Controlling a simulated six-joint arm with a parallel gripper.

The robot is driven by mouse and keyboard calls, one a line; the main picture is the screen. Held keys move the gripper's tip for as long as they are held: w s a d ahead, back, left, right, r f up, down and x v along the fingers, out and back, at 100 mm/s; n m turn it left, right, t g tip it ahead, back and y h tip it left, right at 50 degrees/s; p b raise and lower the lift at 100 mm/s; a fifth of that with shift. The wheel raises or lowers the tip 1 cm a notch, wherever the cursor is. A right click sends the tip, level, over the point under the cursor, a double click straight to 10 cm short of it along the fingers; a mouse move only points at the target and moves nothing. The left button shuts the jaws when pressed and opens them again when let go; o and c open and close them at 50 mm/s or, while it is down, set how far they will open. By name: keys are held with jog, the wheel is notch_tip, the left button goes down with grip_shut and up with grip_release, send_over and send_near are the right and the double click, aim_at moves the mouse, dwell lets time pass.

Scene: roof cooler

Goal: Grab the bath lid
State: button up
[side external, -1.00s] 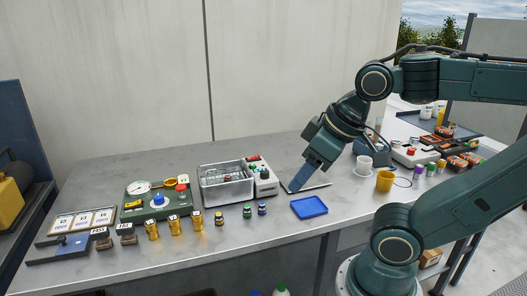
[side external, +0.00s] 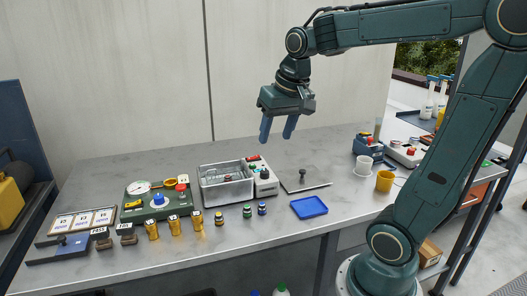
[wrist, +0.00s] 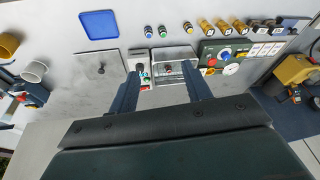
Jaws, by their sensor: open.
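The bath lid (side external: 304,180) is a flat grey metal plate with a dark knob in its middle. It lies on the bench just right of the bath (side external: 226,184), an open metal box with a control panel on its right side. In the wrist view the lid (wrist: 100,71) lies left of the fingers, and the bath (wrist: 173,55) shows beyond and between them. My gripper (side external: 278,138) is open and empty, pointing down, well above the bench and the lid. It also shows in the wrist view (wrist: 162,88).
A blue tray (side external: 309,207) lies in front of the lid. Small capped vials (side external: 247,211) stand in front of the bath. A white cup (side external: 364,164) and a yellow cup (side external: 385,181) stand to the right. A green gauge unit (side external: 157,200) is at the left.

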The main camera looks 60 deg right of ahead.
jog(key=w+d+f+m+g, duration=0.1)
jog(key=w+d+f+m, duration=0.15)
jog(key=d, duration=0.45)
jog(key=w+d+f+m+g, duration=0.1)
jog(key=w+d+m, duration=0.15)
jog(key=d, duration=0.45)
jog(key=m+g+y, duration=0.1)
jog(key=m, duration=0.5)
send_over(303, 170)
notch_tip(303, 170, down, 9)
jog(key=shift+r, duration=0.15)
jog(key=shift+a+f, duration=0.1)
jog(key=shift+f, duration=4.2)
jog(key=shift+a+f, duration=0.1)
jog(key=shift+f, duration=2.5)
